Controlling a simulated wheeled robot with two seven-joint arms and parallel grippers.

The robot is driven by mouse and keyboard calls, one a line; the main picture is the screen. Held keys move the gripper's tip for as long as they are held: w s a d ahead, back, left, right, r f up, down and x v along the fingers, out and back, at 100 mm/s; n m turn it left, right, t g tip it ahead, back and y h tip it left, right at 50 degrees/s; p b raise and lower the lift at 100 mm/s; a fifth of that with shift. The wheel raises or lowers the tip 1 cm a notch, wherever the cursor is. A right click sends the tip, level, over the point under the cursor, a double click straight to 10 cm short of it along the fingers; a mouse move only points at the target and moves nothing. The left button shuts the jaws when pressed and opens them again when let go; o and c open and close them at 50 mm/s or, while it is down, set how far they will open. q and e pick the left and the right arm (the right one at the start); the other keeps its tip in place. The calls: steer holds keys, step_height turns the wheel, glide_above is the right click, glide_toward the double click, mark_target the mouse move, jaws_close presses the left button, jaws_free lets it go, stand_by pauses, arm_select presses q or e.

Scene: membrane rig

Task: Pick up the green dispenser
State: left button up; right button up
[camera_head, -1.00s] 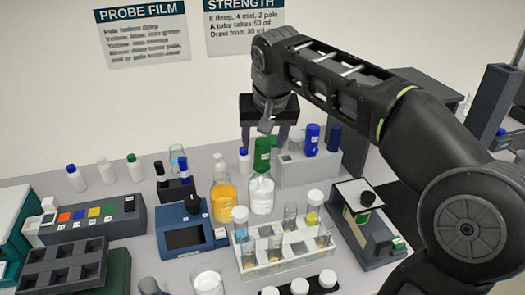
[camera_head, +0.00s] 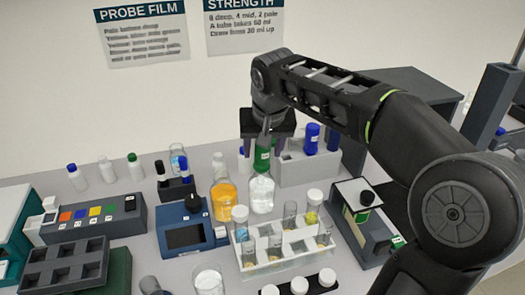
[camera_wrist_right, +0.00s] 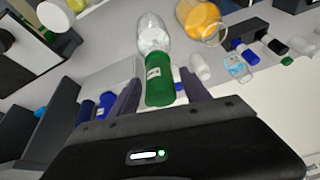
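In the right wrist view the green dispenser (camera_wrist_right: 159,82), with a white label, lies between the two dark fingers of my right gripper (camera_wrist_right: 160,88). The fingers are open, one on each side of it, with small gaps showing. My left gripper is not in view.
Blue dispensers (camera_head: 311,138) stand on the grey block (camera_head: 300,172) to the right. A clear flask (camera_head: 261,195) and an orange-filled bottle (camera_head: 223,197) stand in front. A tube rack (camera_head: 268,268) and a blue device (camera_head: 186,232) are nearer.

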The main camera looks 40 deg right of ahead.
jaws_close()
stand_by(0.3)
step_height(320, 180, up, 10)
steer(key=shift+r, duration=0.1)
stand_by(0.5)
steer(key=shift+p, duration=0.3)
step_height(320, 180, up, 3)
steer(key=p, duration=0.3)
stand_by(0.5)
